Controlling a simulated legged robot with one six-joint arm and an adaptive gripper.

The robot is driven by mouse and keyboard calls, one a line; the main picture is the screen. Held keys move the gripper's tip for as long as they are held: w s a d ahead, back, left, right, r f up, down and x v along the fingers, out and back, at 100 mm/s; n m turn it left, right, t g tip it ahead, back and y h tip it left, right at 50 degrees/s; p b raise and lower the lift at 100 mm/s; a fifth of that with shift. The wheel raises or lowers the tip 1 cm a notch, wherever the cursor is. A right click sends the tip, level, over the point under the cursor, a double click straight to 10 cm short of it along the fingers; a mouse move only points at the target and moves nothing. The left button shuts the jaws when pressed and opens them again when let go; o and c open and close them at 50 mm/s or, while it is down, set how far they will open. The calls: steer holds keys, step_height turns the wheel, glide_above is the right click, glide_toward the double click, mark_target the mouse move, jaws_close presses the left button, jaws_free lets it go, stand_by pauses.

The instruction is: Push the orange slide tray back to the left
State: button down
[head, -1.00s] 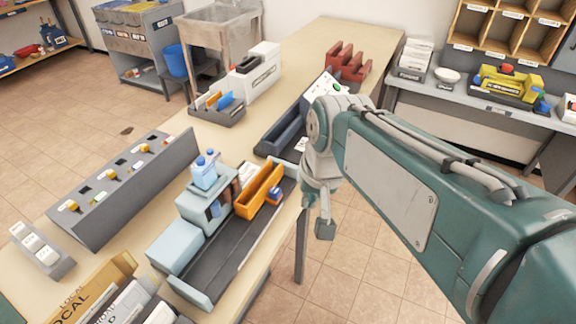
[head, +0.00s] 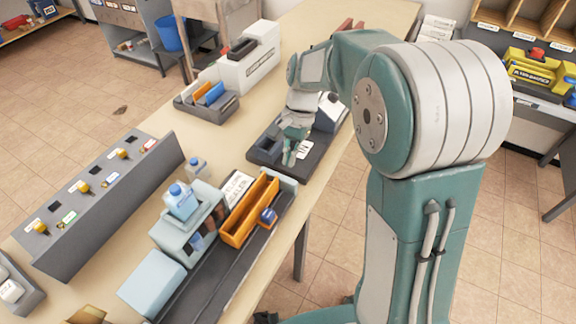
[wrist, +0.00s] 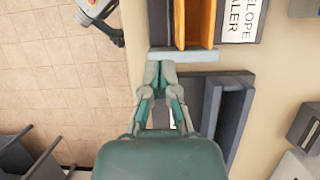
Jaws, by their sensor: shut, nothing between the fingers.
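The orange slide tray (head: 249,211) sits on the dark track (head: 215,272) of the pale blue envelope sealer (head: 187,228), near the track's far end. A small blue knob (head: 267,216) is on its right side. The tray also shows at the top of the wrist view (wrist: 197,22), beyond the track's pale end wall (wrist: 184,56). My gripper (head: 289,160) is shut and empty, past that end wall and over a dark grey device (head: 264,150). In the wrist view its fingertips (wrist: 159,68) appear close to the end wall; I cannot tell whether they touch.
A grey sloped panel with knobs (head: 100,200) stands at the left. A small organizer (head: 207,100) and a white machine (head: 248,58) stand farther back. The table's right edge drops to the tiled floor (head: 325,280). Bare tabletop lies between the panel and the sealer.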

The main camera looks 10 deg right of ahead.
mark_target(258, 211)
steer(key=x, duration=0.8)
steer(key=shift+d, duration=0.1)
steer(key=s+a, duration=0.2)
steer(key=shift+s+f, duration=0.15)
steer(key=shift+s, duration=0.2)
steer(key=shift+s+a, duration=0.3)
steer(key=shift+a, duration=0.2)
steer(key=shift+d, duration=0.2)
steer(key=shift+s, duration=0.1)
